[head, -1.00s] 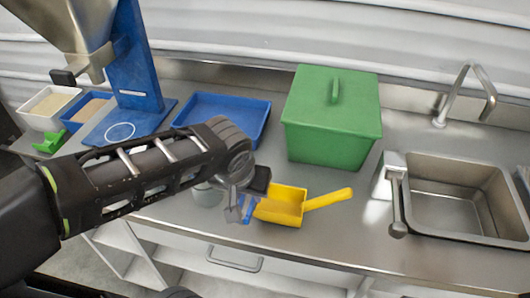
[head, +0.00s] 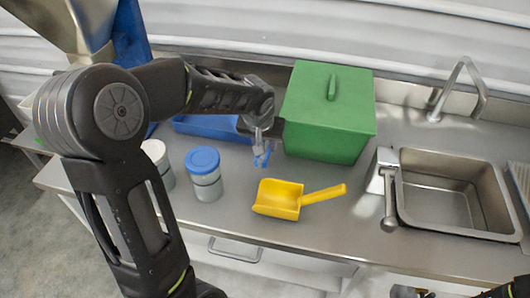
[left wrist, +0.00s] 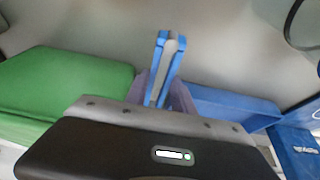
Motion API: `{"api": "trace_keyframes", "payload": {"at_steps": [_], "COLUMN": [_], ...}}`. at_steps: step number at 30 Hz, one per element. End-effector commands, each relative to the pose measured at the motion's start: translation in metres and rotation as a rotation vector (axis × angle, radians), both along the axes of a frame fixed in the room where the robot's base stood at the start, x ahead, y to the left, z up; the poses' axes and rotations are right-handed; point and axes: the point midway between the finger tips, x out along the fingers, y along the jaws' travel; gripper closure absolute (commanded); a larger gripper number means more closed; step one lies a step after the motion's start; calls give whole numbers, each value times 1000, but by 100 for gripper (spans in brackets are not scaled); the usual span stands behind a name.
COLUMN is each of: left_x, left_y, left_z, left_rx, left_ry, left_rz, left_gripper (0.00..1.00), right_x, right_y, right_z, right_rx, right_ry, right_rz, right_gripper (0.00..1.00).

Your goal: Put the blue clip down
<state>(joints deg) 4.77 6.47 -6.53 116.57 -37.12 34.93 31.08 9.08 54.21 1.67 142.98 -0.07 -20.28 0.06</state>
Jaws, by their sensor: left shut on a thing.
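The blue clip (head: 262,159) hangs from the fingers of my left gripper (head: 262,136), above the steel counter and just left of the green lidded box. In the left wrist view, the clip (left wrist: 163,66) stands out between the fingertips, its two blue sides around a grey strip. My left gripper is shut on it. The clip appears clear of the counter, though the height of the gap is hard to tell. Part of my right arm shows at the bottom right corner of the head view; its gripper is not seen.
The green box (head: 328,117) is close right of the gripper, the blue tray (head: 205,126) behind left. A yellow scoop (head: 279,199) lies in front. A blue-lidded jar (head: 204,174) and a white-lidded jar (head: 156,152) stand left. The sink (head: 455,190) is right. Counter (head: 240,168) between is bare.

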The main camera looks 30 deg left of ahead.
Motion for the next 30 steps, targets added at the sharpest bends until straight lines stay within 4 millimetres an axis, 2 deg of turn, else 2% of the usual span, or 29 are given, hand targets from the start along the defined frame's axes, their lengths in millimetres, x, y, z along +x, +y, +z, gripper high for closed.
{"api": "trace_keyframes", "payload": {"at_steps": [10,19,30], "left_x": [0,-1,0], "left_y": [0,0,0], "left_z": [-5,-45,-50], "left_rx": [0,0,0], "left_ry": [1,2,-1], "left_rz": [-1,0,0], "left_gripper": [100,100,100], "right_x": [0,0,0], "right_y": [0,0,0], "right_z": [0,3,-1], "right_rx": [0,0,0], "right_ry": [0,1,0], "right_rz": [0,0,0], "right_gripper": [64,64,64]}}
